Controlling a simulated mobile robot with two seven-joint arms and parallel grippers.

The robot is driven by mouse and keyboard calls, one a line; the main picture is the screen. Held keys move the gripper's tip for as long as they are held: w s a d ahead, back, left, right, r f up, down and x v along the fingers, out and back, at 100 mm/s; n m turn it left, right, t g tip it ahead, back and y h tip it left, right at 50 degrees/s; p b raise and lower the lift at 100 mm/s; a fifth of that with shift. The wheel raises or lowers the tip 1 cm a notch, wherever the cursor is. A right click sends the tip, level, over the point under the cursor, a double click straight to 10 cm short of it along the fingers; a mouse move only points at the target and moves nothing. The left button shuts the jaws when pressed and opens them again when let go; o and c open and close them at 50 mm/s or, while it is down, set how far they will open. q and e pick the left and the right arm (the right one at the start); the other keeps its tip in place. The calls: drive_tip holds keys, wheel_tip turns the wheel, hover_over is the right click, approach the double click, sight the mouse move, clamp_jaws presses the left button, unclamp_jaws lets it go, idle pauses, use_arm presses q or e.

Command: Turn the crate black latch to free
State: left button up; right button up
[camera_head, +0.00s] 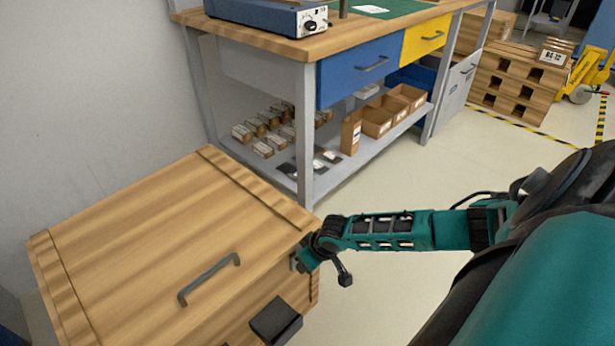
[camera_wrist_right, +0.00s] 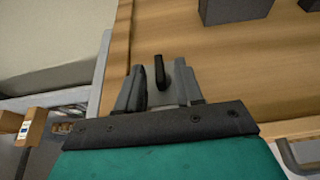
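The wooden crate (camera_head: 150,240) stands at the lower left in the head view, lid down. Its front face fills much of the right wrist view (camera_wrist_right: 235,70). The black latch (camera_wrist_right: 160,72) is a small upright lever on a grey plate on that face. My right gripper (camera_wrist_right: 160,88) is open, with one finger on each side of the latch and a visible gap around it. In the head view my right gripper (camera_head: 302,262) is at the crate's front right corner, where the latch is hidden or too small to tell. My left gripper is not in view.
A grey handle (camera_head: 210,278) sits on the crate lid. A black box (camera_head: 276,321) juts from the crate's front. A workbench (camera_head: 340,38) with drawers and a lower shelf of cartons stands behind, close to the crate. The floor to the right is clear.

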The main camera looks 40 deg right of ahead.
drive_tip(key=shift+w+f, duration=0.2)
drive_tip(key=shift+f, duration=0.1)
drive_tip(key=shift+c, duration=0.3)
clamp_jaws()
drive_tip(key=shift+a, duration=0.1)
